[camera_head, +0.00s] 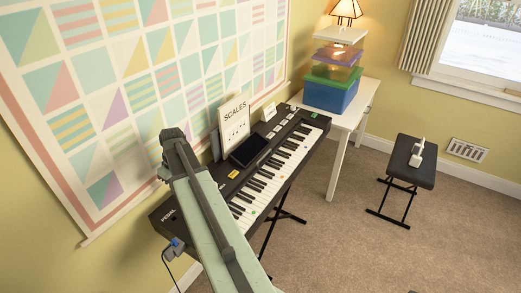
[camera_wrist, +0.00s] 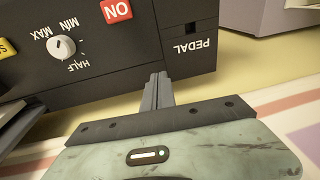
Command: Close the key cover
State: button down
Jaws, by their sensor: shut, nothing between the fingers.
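The black keyboard (camera_head: 178,207) stands against the wall, and its white and black keys (camera_head: 275,172) are uncovered. I cannot pick out a key cover as a separate part. In the wrist view, the keyboard's black panel (camera_wrist: 120,62) shows upside down, with a HALF/MIN/MAX knob (camera_wrist: 62,47), a red ON label (camera_wrist: 117,10) and a PEDAL label. My gripper (camera_wrist: 158,80) is shut and empty, its fingertips at or close to the panel's lower edge in that view. Whether they touch cannot be told. In the head view, my arm crosses the keyboard's left part and hides some of it; the fingers are not distinguishable there.
A SCALES sheet (camera_head: 235,122) and a dark tablet (camera_head: 250,150) stand on the keyboard's back. A white table (camera_head: 345,122) with stacked bins (camera_head: 331,93) is beyond its far end. A black bench (camera_head: 413,165) stands right. Carpet (camera_head: 335,240) is open in front.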

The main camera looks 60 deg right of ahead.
jog(key=s+d+r+t+p, duration=0.1)
jog(key=s+d+r, duration=0.15)
jog(key=d, duration=0.85)
jog(key=s+d+r+p, duration=0.1)
jog(key=s+d, duration=0.2)
jog(key=d, duration=0.7)
jog(key=t+h+p, duration=0.1)
jog(key=t, duration=0.1)
send_near(257, 159)
jog(key=b+x, duration=0.6)
jog(key=b, duration=0.3)
jog(key=shift+d+f, duration=0.1)
